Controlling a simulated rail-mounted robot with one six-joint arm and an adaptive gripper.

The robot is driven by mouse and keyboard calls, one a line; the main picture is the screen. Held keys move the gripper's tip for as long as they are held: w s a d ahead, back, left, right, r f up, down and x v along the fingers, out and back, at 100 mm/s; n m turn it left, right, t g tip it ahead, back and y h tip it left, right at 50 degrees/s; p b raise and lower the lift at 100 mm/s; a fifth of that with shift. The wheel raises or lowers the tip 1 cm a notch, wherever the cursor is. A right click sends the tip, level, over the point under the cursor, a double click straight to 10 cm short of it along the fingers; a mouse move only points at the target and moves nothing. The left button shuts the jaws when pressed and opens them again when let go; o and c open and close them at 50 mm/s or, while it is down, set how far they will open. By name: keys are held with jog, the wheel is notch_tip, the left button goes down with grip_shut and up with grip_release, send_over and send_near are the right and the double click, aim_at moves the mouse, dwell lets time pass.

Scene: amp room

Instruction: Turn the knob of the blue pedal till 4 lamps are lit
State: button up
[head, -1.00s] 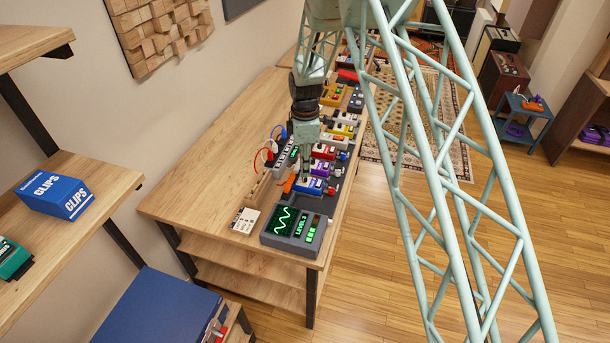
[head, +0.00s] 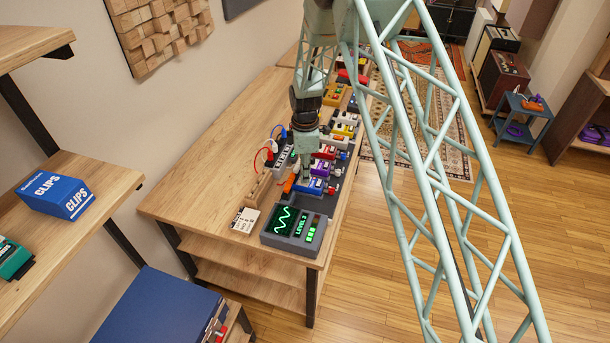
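The blue pedal (head: 309,187) sits at the near end of the row of pedals on the long wooden bench. My gripper (head: 303,177) points down at the blue pedal, with its fingertips at or just above the pedal's top. The knob is hidden or too small to make out. I cannot tell whether the fingers are open, shut or touching it. A grey meter box (head: 292,232) stands at the bench's near end. Its screen shows a green wave, its side display appears to read LEVEL 3, and green lamps (head: 312,228) are lit beneath.
More coloured pedals, a red one (head: 326,152) among them, stand close behind the blue pedal. A cream card-like box (head: 245,219) lies left of the meter. Cables and a small rack stand left of the row. The bench's left part (head: 205,180) is clear.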

jog(key=shift+c, duration=1)
jog(key=shift+m+b, duration=1.7)
jog(key=shift+m, duration=1.1)
jog(key=o, duration=0.6)
jog(key=shift+c, duration=0.2)
